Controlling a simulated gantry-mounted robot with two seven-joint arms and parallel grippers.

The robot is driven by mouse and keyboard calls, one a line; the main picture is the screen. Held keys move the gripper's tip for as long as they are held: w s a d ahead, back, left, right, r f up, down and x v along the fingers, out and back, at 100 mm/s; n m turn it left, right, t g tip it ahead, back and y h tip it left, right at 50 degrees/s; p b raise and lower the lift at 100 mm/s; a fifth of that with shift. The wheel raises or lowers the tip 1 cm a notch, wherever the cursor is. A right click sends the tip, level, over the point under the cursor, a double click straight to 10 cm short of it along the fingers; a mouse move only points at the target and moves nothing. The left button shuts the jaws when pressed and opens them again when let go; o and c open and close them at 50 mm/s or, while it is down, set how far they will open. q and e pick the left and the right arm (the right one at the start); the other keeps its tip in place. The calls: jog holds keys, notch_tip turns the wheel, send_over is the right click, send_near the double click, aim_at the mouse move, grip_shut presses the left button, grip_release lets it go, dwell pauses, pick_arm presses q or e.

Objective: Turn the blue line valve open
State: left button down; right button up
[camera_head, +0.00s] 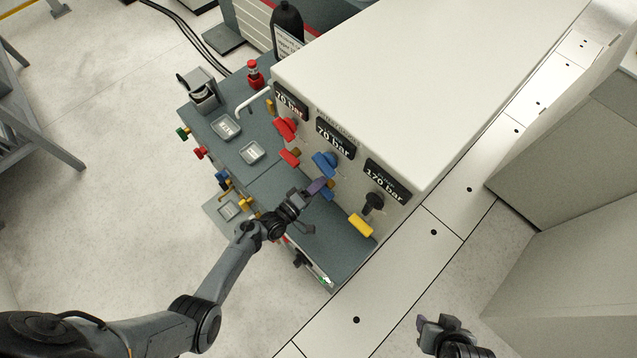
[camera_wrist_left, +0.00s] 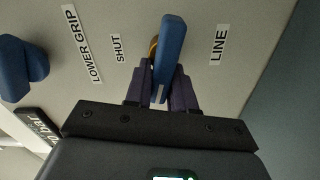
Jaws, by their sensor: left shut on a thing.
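The blue line valve's lever (camera_wrist_left: 170,50) stands on the pale panel between the printed SHUT (camera_wrist_left: 118,48) and LINE (camera_wrist_left: 219,45) labels. A brass-coloured part shows beside it. My left gripper (camera_wrist_left: 160,90) has its purple fingers closed on either side of the lever, gripping it. In the head view the left gripper (camera_head: 317,187) reaches the panel's lower part, and a bit of the blue lever (camera_head: 328,193) shows by its fingertips. My right gripper (camera_head: 437,325) is at the bottom right, away from the panel; its finger gap is unclear.
Above the line valve is a blue knob (camera_head: 324,163) under a 70 bar display (camera_head: 334,138). A red lever (camera_head: 289,157) and a yellow lever (camera_head: 360,225) flank it on the panel. A grey bench top (camera_head: 320,240) lies in front.

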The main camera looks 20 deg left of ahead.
pick_arm(q)
jog(key=shift+f+n, duration=0.15)
jog(key=shift+n, duration=1.05)
jog(key=shift+f, duration=0.1)
jog(key=c, duration=1)
grip_release()
jog(key=shift+c, duration=0.2)
